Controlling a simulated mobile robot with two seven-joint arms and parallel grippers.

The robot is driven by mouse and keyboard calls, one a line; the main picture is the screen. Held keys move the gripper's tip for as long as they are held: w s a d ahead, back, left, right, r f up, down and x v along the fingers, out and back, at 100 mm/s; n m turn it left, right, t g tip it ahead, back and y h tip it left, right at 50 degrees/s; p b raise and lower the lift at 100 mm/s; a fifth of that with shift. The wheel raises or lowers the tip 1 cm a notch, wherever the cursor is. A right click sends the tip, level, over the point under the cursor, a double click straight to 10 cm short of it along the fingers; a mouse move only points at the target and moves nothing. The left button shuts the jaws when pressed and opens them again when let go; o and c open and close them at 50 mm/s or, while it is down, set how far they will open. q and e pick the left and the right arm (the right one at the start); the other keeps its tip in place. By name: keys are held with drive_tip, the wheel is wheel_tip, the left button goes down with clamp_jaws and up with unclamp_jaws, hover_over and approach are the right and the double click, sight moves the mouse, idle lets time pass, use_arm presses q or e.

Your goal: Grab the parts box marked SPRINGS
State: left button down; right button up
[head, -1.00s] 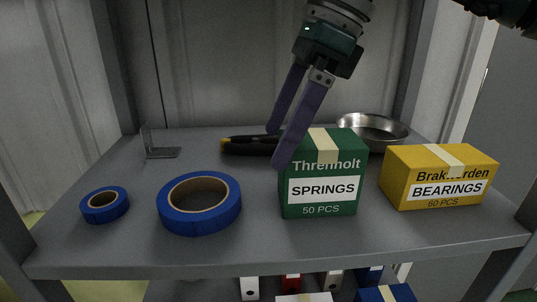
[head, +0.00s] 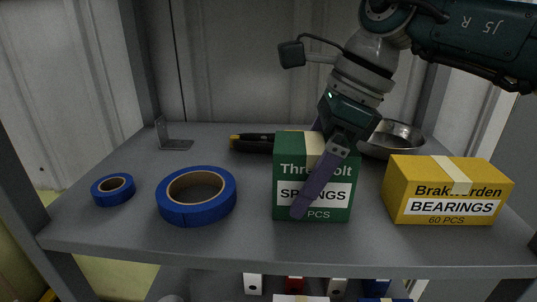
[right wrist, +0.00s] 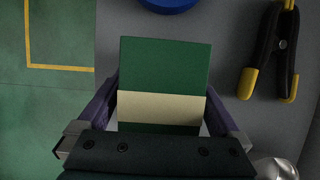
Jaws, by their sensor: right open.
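The green SPRINGS box (head: 283,172) stands upright on the grey shelf, a beige tape strip over its top. My right gripper (head: 312,178) is open around it from above: one purple finger crosses the front label, the other is mostly hidden behind the box. In the right wrist view the box's green top (right wrist: 165,62) lies between the two spread fingers (right wrist: 160,108), with a narrow gap at the visible parts of each side. The fingertips' contact with the box cannot be told. My left gripper is not in view.
A yellow BEARINGS box (head: 440,190) stands close on the right. Two blue tape rolls (head: 197,211) (head: 113,190) lie left. A black clamp with yellow tips (head: 252,143), a metal bowl (head: 395,140) and a metal bracket (head: 172,144) are further back. The shelf's front edge is clear.

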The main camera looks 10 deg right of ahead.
drive_tip(key=shift+a+f, duration=0.1)
drive_tip(key=shift+f, duration=0.1)
drive_tip(key=c, duration=1.3)
drive_tip(key=shift+r, duration=0.1)
drive_tip(key=shift+c, duration=0.5)
drive_tip(key=shift+r, duration=0.1)
